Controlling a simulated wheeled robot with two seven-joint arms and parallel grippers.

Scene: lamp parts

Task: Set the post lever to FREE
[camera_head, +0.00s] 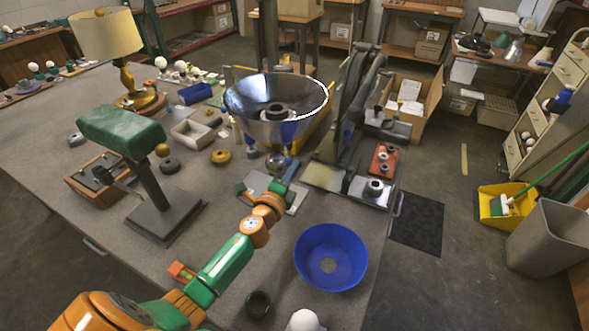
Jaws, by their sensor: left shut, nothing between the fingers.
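My left gripper (289,174) reaches in from the lower left on an orange and green arm. It is shut, with nothing seen in it, just below the shiny metal bowl-shaped shade (262,122), in front of its short stem. I cannot tell which part is the post lever, and no FREE marking is readable. My right gripper is not in view.
A blue bowl (331,282) and a small dark cup (258,303) stand at the front of the table (235,255). A lamp with a beige shade (105,34) stands at the back left.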

